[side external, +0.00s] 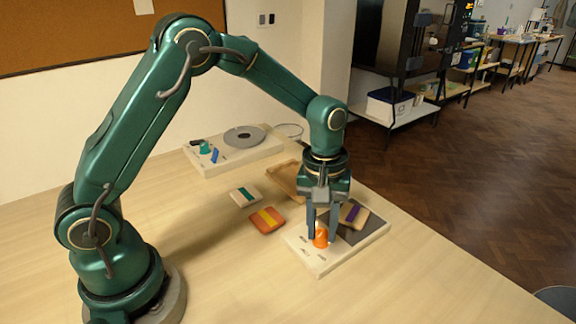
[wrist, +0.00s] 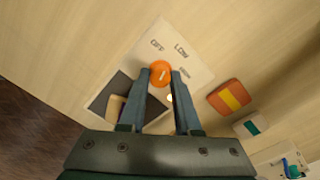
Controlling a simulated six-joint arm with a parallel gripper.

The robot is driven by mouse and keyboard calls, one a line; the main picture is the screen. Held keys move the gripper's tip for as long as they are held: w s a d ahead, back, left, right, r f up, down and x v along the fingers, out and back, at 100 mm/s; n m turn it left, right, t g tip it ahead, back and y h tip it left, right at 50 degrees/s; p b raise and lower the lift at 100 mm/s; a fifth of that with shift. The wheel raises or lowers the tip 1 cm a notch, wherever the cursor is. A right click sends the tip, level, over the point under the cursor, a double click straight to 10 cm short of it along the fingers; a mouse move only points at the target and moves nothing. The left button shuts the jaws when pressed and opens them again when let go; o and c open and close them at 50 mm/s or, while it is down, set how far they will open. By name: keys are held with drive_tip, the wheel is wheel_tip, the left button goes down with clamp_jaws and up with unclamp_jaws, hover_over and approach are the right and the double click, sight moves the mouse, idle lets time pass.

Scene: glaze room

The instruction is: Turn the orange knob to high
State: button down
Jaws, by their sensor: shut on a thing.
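The orange knob (side external: 321,240) stands on a cream control box (side external: 319,269) near the front right of the table. My gripper (side external: 321,235) points down over it with a finger on either side, shut on the knob. In the wrist view the knob (wrist: 160,68) sits between my fingertips (wrist: 160,76). It carries a short pale mark, and printed labels, OFF and LOW among them, lie around it. A third label to its right is small and blurred. I cannot tell surely which label the mark points to.
The box has a dark plate (wrist: 105,92) with a purple-striped tile (side external: 354,214) on it. An orange tile with a yellow stripe (side external: 268,220) and a pale tile with a teal stripe (side external: 245,197) lie left. A wooden tray (side external: 284,179) and another box (side external: 211,168) with a teal knob stand behind.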

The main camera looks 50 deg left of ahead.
sight(321, 232)
drive_tip(key=m, duration=0.4)
drive_tip(key=shift+m, duration=0.3)
drive_tip(key=m, duration=0.3)
drive_tip(key=shift+m, duration=0.4)
drive_tip(key=m, duration=0.3)
drive_tip(key=shift+m, duration=2)
drive_tip(key=c, duration=0.6)
unclamp_jaws()
drive_tip(key=shift+w+a+r, duration=0.1)
drive_tip(key=shift+r, duration=2.5)
